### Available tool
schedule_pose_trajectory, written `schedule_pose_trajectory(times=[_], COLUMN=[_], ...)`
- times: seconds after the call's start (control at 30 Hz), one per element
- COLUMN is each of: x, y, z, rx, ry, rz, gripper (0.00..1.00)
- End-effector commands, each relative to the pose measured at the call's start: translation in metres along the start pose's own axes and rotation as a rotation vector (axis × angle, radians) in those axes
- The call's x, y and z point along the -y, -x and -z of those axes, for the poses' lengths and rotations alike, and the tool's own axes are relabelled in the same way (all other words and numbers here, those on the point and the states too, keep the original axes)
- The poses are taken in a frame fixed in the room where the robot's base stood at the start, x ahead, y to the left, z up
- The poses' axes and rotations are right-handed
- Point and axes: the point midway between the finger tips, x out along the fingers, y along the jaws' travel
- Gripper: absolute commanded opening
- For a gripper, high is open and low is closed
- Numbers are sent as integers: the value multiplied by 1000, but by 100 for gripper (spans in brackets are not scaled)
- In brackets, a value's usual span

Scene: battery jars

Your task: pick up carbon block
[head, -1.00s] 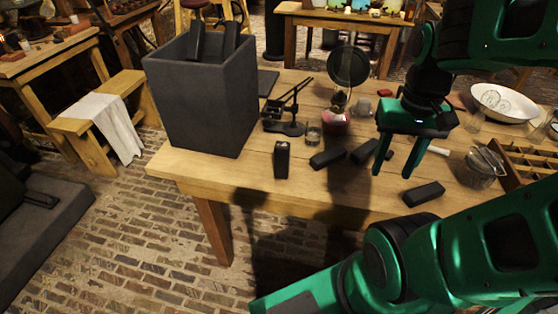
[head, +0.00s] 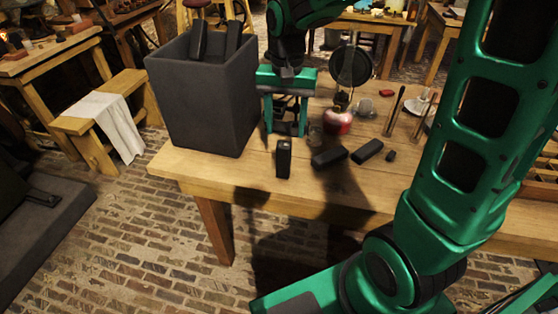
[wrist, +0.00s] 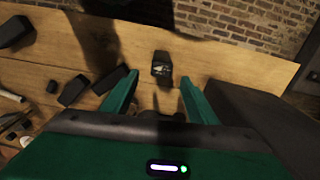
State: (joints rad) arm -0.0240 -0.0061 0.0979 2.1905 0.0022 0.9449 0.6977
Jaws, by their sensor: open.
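A dark carbon block (head: 283,158) stands upright near the front edge of the table, just right of the large dark box. It also shows in the wrist view (wrist: 161,68), ahead of and between my fingertips. My gripper (head: 286,133) is open and empty, its fingers pointing down, behind and above this block. Two more carbon blocks lie flat to the right, a nearer one (head: 329,157) and a farther one (head: 367,151). A small dark piece (head: 390,156) lies beside them. Two dark blocks (head: 232,40) stick up out of the box.
The tall dark box (head: 205,105) stands on the table's left end, close beside my gripper. A red-based glass piece (head: 337,122) and a round dark disc (head: 350,65) stand behind the blocks. The table's front strip (head: 225,170) is clear.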

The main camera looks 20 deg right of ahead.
Motion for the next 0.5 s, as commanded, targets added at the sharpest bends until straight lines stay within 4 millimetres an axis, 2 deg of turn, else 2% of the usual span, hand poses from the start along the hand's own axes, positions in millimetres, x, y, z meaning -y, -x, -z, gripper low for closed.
schedule_pose_trajectory(times=[0.1, 0.37, 0.5], x=[0, 0, 1], y=[-19, -37, -54], z=[-1, 0, -2], rx=[2, 0, 3], ry=[2, 2, 2], rz=[-2, 0, -3], gripper=[53, 53, 53])
